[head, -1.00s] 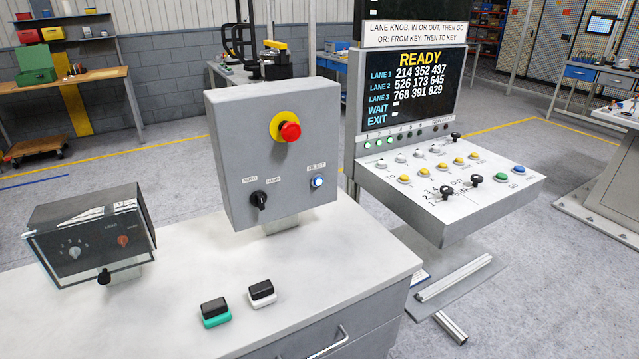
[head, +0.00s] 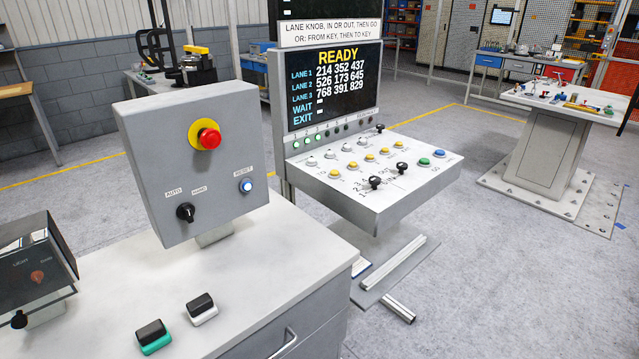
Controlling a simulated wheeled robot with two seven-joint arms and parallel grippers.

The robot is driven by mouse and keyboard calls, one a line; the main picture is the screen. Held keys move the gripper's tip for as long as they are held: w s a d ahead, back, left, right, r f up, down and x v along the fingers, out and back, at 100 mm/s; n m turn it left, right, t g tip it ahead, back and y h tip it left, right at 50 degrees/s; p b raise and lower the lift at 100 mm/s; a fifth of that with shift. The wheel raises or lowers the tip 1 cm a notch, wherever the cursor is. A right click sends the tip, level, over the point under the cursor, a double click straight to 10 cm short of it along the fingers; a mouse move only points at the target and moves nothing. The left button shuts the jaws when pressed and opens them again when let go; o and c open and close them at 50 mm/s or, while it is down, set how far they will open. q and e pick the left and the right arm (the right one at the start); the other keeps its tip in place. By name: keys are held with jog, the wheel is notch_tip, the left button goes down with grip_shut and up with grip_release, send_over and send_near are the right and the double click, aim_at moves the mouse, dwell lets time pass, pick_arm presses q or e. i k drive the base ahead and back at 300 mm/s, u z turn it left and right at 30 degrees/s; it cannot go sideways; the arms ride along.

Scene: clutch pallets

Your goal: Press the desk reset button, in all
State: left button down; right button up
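The grey control box (head: 150,140) stands on the white desk at the left of the head view. Its reset button (head: 246,185) is blue-white and looks lit, at the lower right of the box face under a RESET label. A red mushroom button (head: 209,139) on a yellow ring sits above it. A black AUTO/HAND selector knob (head: 185,212) is at the lower left of the face. Neither of my grippers shows in the view.
The white desk (head: 270,245) holds a black-and-green block (head: 154,336), a black-and-white block (head: 201,308) and a dark glossy box (head: 35,262). A console (head: 365,205) with a READY screen (head: 332,88) stands to the right. Open floor (head: 500,270) lies further right.

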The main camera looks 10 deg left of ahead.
aim_at(246, 186)
jog(key=z, duration=1.4)
jog(key=k, duration=0.85)
jog(key=u, duration=0.8)
jog(key=i, duration=0.5)
jog(key=u, duration=0.05)
